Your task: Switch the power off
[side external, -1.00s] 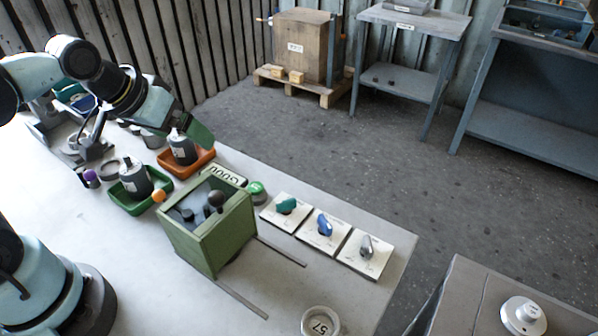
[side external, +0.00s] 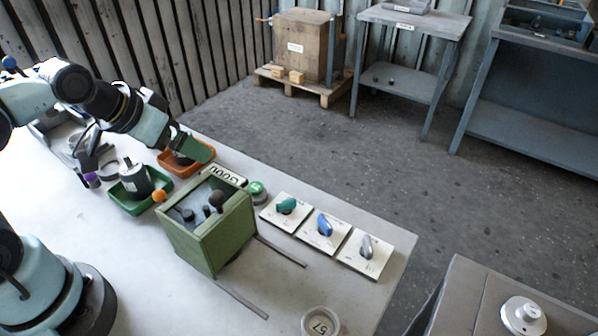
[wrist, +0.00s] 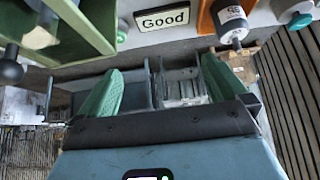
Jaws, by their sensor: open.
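My gripper (side external: 196,150) is open and empty, its green fingers over the orange tray in the side view. In the wrist view my gripper (wrist: 160,88) shows both fingers spread with nothing between them. Three white plates carry turn handles: teal (side external: 286,205), blue (side external: 324,225) and grey (side external: 366,246). A round green button (side external: 257,187) sits beside the green box, to the right of my gripper. I cannot tell which control is the power switch.
A green open-topped box (side external: 226,237) with dark knobs inside stands near the table's middle. A "Good" sign (wrist: 163,18) lies near the box. A small round cup (side external: 320,322) is at the front edge.

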